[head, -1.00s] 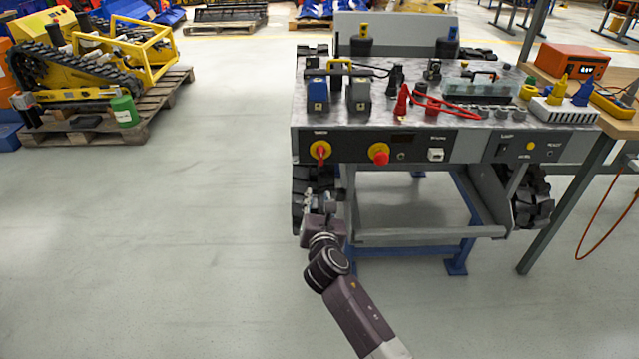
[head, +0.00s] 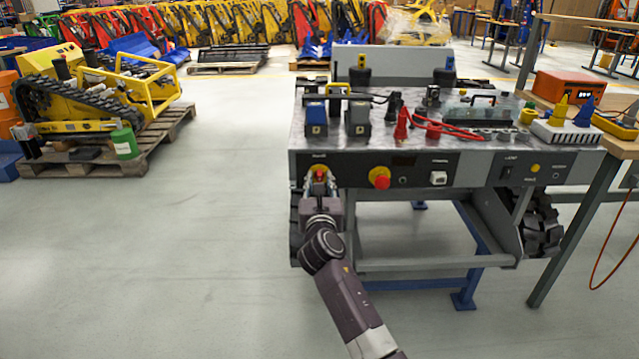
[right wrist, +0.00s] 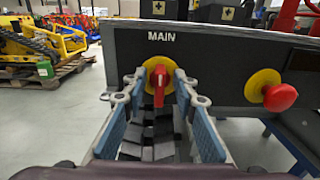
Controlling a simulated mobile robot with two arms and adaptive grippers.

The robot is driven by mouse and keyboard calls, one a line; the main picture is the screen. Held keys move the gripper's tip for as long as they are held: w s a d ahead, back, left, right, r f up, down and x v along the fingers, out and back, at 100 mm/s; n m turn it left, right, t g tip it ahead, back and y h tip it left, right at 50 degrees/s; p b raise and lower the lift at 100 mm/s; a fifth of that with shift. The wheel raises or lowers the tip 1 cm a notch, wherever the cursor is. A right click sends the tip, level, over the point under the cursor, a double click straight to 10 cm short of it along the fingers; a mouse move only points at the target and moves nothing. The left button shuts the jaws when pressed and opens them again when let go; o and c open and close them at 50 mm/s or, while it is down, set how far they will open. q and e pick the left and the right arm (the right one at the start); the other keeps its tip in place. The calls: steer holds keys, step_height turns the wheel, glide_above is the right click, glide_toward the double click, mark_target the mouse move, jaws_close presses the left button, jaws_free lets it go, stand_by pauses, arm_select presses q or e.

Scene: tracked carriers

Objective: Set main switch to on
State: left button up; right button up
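The main switch (right wrist: 158,84) is a red knob on a round yellow plate, under the label MAIN on the carrier's dark front panel (right wrist: 220,58). In the right wrist view its red handle stands upright, with a light mark near its top. In the head view the main switch (head: 320,171) is partly covered by my right gripper (head: 320,184). The right wrist view shows my right gripper (right wrist: 160,82) open, one finger on each side of the red handle. Gaps show between handle and fingers. My left gripper is not in view.
A red mushroom button (head: 381,182) on a yellow plate sits right of the switch on the same panel. Batteries (head: 316,118) and a red cable (head: 440,129) lie on the carrier's top. A workbench (head: 622,147) stands at the right.

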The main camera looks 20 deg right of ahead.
steer(key=shift+w, duration=0.1)
jaws_close()
stand_by(0.3)
